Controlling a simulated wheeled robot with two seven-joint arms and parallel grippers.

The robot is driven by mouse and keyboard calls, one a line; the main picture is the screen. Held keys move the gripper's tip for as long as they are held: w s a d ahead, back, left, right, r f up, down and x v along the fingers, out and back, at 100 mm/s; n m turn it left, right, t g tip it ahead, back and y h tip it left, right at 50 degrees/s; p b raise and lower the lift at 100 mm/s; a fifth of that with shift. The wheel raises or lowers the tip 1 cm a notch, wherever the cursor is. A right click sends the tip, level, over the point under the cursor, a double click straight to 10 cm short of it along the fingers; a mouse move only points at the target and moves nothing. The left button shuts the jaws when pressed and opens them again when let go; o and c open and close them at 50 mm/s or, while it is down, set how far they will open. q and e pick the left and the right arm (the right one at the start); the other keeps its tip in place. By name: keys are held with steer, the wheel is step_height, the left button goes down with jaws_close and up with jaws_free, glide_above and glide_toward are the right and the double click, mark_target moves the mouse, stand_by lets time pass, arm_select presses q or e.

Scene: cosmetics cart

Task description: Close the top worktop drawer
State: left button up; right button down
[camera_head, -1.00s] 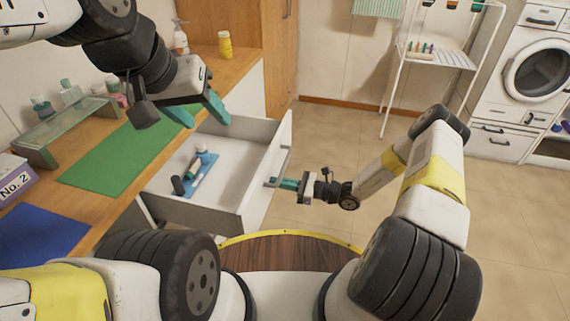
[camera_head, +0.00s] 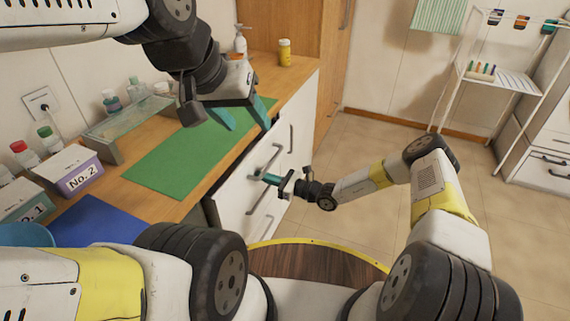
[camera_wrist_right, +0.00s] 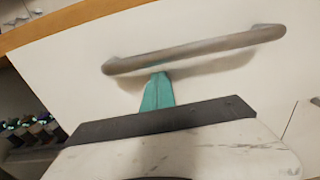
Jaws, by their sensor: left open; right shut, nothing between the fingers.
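The top worktop drawer (camera_head: 236,192) has a white front that stands upright below the wooden worktop edge. Its inside is hidden, and it looks flush or nearly so; I cannot tell whether a small gap is left. Its grey bar handle (camera_head: 274,156) also shows in the right wrist view (camera_wrist_right: 200,51). My right gripper (camera_head: 261,176) is shut and empty, its teal fingertips at the drawer front by the handle. In the right wrist view the fingertips (camera_wrist_right: 158,78) reach the front just under the bar. My left gripper (camera_head: 245,115) is open and empty above the worktop.
The wooden worktop (camera_head: 160,194) carries a green mat (camera_head: 180,160), a blue mat (camera_head: 95,226), a No. 2 box (camera_head: 78,178) and several bottles. A white rack (camera_head: 510,80) stands at the back right. The floor (camera_head: 370,145) between is clear.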

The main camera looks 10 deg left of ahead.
mark_target(252, 173)
steer(key=x, duration=0.5)
steer(key=shift+w+a+r, duration=0.1)
steer(key=shift+a, duration=0.3)
